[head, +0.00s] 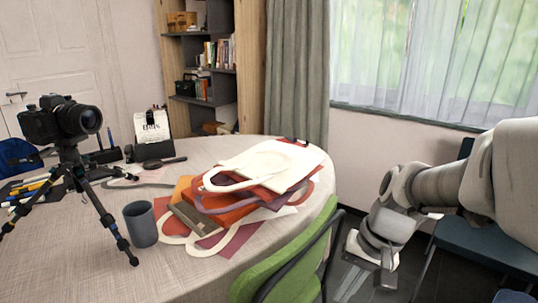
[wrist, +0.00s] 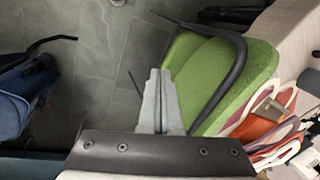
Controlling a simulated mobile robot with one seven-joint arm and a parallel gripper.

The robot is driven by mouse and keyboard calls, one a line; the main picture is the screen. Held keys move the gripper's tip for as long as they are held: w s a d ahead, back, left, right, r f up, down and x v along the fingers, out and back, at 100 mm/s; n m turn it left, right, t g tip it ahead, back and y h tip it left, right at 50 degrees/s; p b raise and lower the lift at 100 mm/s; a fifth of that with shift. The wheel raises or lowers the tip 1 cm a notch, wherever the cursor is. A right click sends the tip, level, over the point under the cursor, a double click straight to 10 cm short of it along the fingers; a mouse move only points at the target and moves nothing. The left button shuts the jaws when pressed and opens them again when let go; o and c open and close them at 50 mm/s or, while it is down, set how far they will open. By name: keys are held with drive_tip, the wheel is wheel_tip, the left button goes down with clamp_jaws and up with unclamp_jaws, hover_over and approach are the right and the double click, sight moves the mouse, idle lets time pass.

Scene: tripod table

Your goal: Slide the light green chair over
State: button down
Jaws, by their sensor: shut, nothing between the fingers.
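The light green chair (head: 275,265) stands at the table's right front edge in the head view, its back and dark frame partly cut off at the bottom. In the wrist view the green chair (wrist: 222,80) fills the upper middle right, with its dark curved frame bar around it. My gripper (wrist: 160,75) is shut and empty in the wrist view, its fingertips overlapping the left edge of the green chair in the picture. I cannot tell whether they touch it. In the head view my gripper (head: 372,275) is low, to the right of the chair with a gap between them.
The round table (head: 180,270) holds a pile of tote bags (head: 262,168), a grey cup (head: 140,224) and a camera on a tripod (head: 62,120). A dark blue chair (head: 485,245) stands at the right, under my arm.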

drive_tip(key=s+r+n+t+h, duration=0.3)
drive_tip(key=s+r+n+t, duration=0.15)
drive_tip(key=s+r, duration=0.35)
wheel_tip(320, 180, up, 26)
drive_tip(key=p, duration=2.6)
drive_tip(key=shift+s, duration=0.25)
drive_tip(key=shift+d+m, duration=0.1)
drive_tip(key=shift+m, duration=0.15)
